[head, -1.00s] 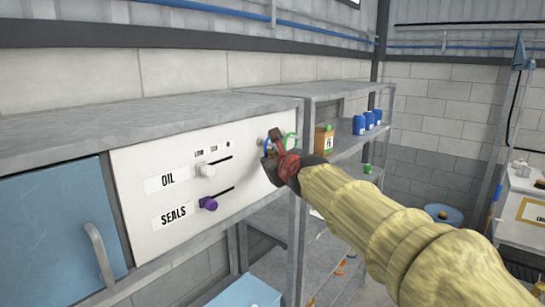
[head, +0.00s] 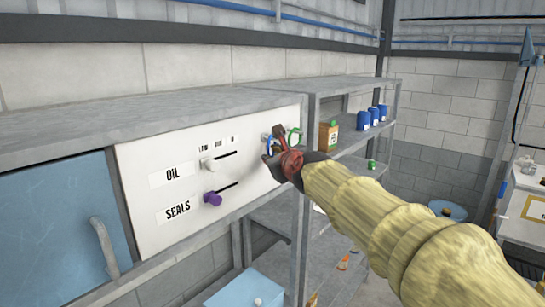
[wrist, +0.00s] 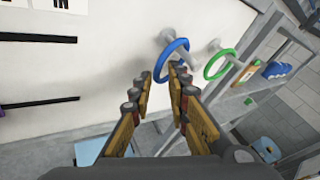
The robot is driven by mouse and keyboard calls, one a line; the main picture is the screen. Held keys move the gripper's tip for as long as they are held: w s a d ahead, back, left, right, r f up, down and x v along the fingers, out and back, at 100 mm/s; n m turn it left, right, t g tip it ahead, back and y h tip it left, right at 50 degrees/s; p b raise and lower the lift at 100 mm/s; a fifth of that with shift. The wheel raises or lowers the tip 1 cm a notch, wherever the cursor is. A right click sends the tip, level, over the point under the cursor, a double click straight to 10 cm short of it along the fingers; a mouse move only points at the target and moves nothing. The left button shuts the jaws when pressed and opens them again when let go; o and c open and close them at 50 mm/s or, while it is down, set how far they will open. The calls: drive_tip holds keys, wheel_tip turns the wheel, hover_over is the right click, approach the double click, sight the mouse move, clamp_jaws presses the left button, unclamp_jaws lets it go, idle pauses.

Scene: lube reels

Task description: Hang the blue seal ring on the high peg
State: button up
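The blue seal ring (wrist: 163,67) is at the left of two pale pegs on the white panel and appears to hang around that peg (wrist: 167,37). It also shows in the head view (head: 268,146), partly hidden by my gripper. My gripper (wrist: 161,73) is open, with its fingertips apart at the lower part of the blue ring. I cannot tell whether a finger touches the ring. In the head view my gripper (head: 279,146) is close to the panel's right end.
A green ring (wrist: 208,67) hangs on the right peg (wrist: 214,46). Shelves with a jug (head: 328,137) and blue containers (head: 363,121) stand to the right.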

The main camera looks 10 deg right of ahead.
drive_tip(key=shift+o, duration=1.2)
drive_tip(key=v, duration=1.1)
drive_tip(key=s+f+n+g+b, duration=0.3)
drive_tip(key=s+f+n+b, duration=0.6)
drive_tip(key=f, duration=0.9)
drive_tip(key=s+f+n+g+b, duration=0.3)
drive_tip(key=s+f+n+b, duration=0.6)
drive_tip(key=f, duration=1)
drive_tip(key=s+f+n+g+b, duration=0.3)
drive_tip(key=s+f+n+b, duration=0.6)
drive_tip(key=f, duration=1)
drive_tip(key=s+n, duration=0.3)
drive_tip(key=n, duration=0.1)
drive_tip(key=shift+s+f+g+h, duration=0.25)
drive_tip(key=shift+s+g+h, duration=0.05)
drive_tip(key=shift+s+g, duration=0.1)
